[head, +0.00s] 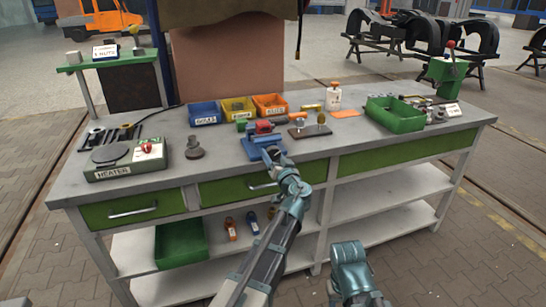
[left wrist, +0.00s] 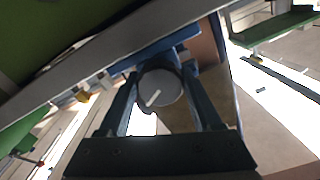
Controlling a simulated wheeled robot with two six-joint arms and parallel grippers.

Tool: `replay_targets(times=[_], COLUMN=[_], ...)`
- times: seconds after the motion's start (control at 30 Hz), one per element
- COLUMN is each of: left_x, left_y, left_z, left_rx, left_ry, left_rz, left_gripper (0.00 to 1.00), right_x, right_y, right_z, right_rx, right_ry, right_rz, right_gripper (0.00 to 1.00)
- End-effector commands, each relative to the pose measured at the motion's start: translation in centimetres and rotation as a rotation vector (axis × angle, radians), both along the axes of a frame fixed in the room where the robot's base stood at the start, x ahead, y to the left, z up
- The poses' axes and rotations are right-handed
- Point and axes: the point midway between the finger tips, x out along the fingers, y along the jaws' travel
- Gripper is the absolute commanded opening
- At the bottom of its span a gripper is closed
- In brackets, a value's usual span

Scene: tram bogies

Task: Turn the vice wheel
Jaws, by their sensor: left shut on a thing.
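The blue bench vice (head: 256,147) stands at the front edge of the grey workbench, with a red part (head: 264,127) at its top. My left gripper (head: 274,156) reaches up to the front of the vice from below. In the left wrist view, the round grey vice wheel (left wrist: 160,90) with a pale bar across it sits between the two fingers of my left gripper (left wrist: 162,85). The gripper is shut on the wheel. In the head view the wheel is mostly hidden by the gripper. My right gripper does not show; only a teal link of my right arm is in view.
Blue, yellow and orange bins (head: 270,105) stand behind the vice on the workbench (head: 350,150). A heater (head: 125,160) is at the left, a green tray (head: 394,115) at the right. A drawer handle (head: 262,186) juts out below the vice.

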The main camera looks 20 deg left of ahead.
Motion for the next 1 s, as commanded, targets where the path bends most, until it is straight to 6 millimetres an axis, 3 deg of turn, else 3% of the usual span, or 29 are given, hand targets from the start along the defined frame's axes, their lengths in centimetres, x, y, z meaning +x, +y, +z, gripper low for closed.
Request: replay_targets(times=[1.0], left_x=[-0.03], left_y=[-0.3], left_z=[-0.12], left_rx=[-0.805], left_ry=[-0.539], left_rz=[0.002], left_gripper=[0.1], right_x=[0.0], right_y=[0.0], right_z=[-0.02], right_rx=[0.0], right_ry=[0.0], right_rz=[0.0], right_gripper=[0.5])
